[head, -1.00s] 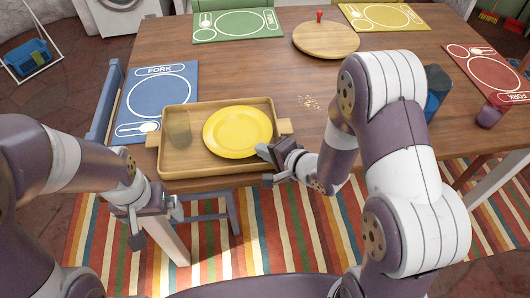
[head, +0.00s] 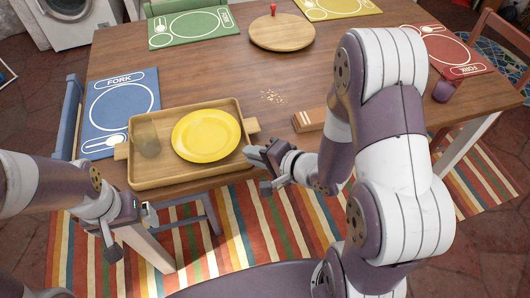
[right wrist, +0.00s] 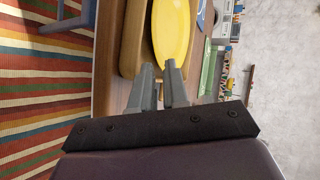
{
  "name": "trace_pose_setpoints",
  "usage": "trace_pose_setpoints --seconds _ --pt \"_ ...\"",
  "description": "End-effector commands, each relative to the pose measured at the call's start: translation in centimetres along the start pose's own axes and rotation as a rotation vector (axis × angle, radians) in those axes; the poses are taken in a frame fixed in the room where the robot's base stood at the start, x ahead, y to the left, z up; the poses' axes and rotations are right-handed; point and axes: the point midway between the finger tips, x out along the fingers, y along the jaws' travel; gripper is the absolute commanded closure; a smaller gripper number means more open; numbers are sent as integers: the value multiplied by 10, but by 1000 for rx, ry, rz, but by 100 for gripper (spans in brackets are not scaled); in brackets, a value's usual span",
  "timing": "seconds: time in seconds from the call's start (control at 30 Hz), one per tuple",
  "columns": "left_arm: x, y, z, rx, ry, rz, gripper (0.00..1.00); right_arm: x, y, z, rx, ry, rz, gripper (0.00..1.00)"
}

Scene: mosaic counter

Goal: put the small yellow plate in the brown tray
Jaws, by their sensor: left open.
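The small yellow plate (head: 205,135) lies in the brown tray (head: 180,182), toward its right side. It also shows in the right wrist view (right wrist: 172,30), beyond the fingertips, with the tray's wall (right wrist: 135,45) beside it. My right gripper (head: 252,155) is just outside the tray's near right corner, apart from the plate. In the right wrist view its two fingers (right wrist: 161,80) stand apart with nothing between them. My left gripper (head: 125,228) is open and empty, in front of the table's near edge and below the tray.
A translucent cup (head: 147,139) stands in the tray's left part. A blue placemat (head: 125,98) lies behind it at the left. Crumbs (head: 270,96), a wooden block (head: 309,120) and a round board (head: 282,33) are on the table (head: 220,75). A purple cup (head: 445,90) stands at the right.

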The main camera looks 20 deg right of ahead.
Motion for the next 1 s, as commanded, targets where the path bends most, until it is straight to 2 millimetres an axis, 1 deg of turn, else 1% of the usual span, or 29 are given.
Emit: trace_pose_setpoints --seconds 0.03,0.1,0.2,0.27,0.33,0.37,0.4,0.47,0.5,0.57,0.6,0.67,0.73,0.8,0.83,1.0 --pt "-6 0 -1 0 0 0 0 -12 -3 -1 4 5 -1 86" --pt "-9 0 -1 0 0 0 0 -26 -2 -1 3 5 0 86" --pt "-11 0 -1 0 0 0 0 -37 -2 -1 2 3 0 86" --pt "-11 0 -1 0 0 0 0 -40 0 -3 -29 13 18 86" --pt "-11 0 -1 0 0 0 0 -40 8 -16 -160 55 116 86" --pt "-11 0 -1 0 0 0 0 -40 12 -24 -246 80 189 86" --pt "-11 0 -1 0 0 0 0 -44 19 -37 -375 107 307 86" --pt "-11 0 -1 0 0 0 0 -55 26 -53 -560 114 508 86" --pt "-11 0 -1 0 0 0 0 -65 30 -56 -657 83 634 86" --pt "-11 0 -1 0 0 0 0 -82 32 -52 -763 -8 788 86" --pt "-11 0 -1 0 0 0 0 -92 32 -43 -812 -90 861 86" --pt "-11 0 -1 0 0 0 0 -105 31 -27 -861 -216 925 86" --pt "-11 0 -1 0 0 0 0 -115 28 -9 -895 -337 952 86" --pt "-11 0 -1 0 0 0 0 -120 27 2 -910 -409 957 86" --pt "-11 0 -1 0 0 0 0 -121 26 4 -913 -425 958 86" --pt "-11 0 -1 0 0 0 0 -122 27 6 -914 -437 960 86"
